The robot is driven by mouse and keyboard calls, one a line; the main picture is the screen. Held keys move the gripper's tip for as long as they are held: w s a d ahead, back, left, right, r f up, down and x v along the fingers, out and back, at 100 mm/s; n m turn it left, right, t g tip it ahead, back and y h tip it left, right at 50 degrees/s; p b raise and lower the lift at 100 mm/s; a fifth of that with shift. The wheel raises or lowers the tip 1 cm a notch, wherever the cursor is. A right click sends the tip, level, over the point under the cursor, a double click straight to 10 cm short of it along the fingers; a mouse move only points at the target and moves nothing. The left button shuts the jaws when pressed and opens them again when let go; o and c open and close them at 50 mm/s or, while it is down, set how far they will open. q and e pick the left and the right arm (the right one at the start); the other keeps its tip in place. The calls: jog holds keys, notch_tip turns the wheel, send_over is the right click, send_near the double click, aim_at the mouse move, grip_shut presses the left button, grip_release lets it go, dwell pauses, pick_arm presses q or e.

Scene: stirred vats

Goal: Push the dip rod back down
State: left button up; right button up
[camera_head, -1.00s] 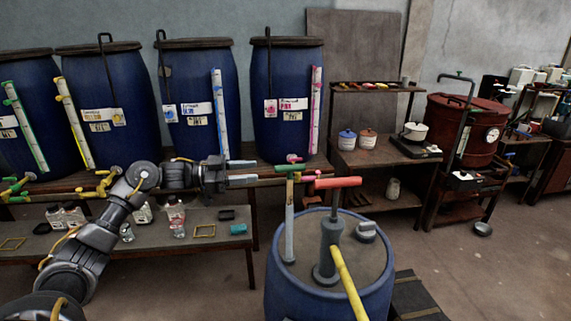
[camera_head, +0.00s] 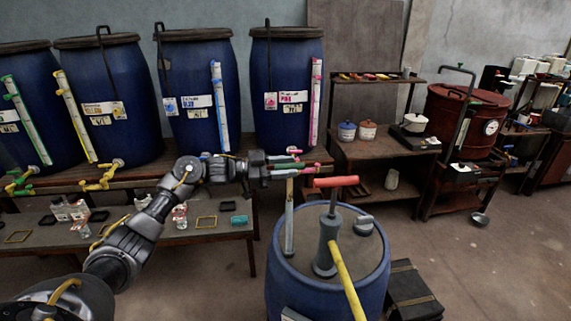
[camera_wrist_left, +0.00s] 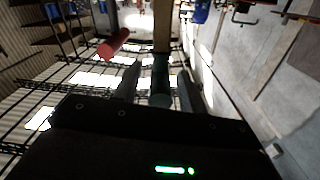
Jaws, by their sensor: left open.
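The dip rod (camera_head: 289,222) appears to be the pale upright rod at the left of the blue drum's lid (camera_head: 350,250); it stands well above the lid. My left gripper (camera_head: 290,168) is open, close to the rod's brownish top. In the left wrist view, a dark greenish cylinder (camera_wrist_left: 160,82) shows between the two fingers (camera_wrist_left: 157,92); I cannot tell if it is the rod's top. I cannot tell whether anything touches. My right gripper is not in view.
A pump with a red handle (camera_head: 336,181) and yellow hose (camera_head: 347,280) stands on the same lid, right of the rod. The red handle also shows in the left wrist view (camera_wrist_left: 113,43). Blue vats (camera_head: 285,100) stand behind. A dark case (camera_head: 412,292) lies right of the drum.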

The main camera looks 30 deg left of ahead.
pick_arm(q)
grip_shut()
dwell(0.3)
jog(key=shift+f, duration=0.1)
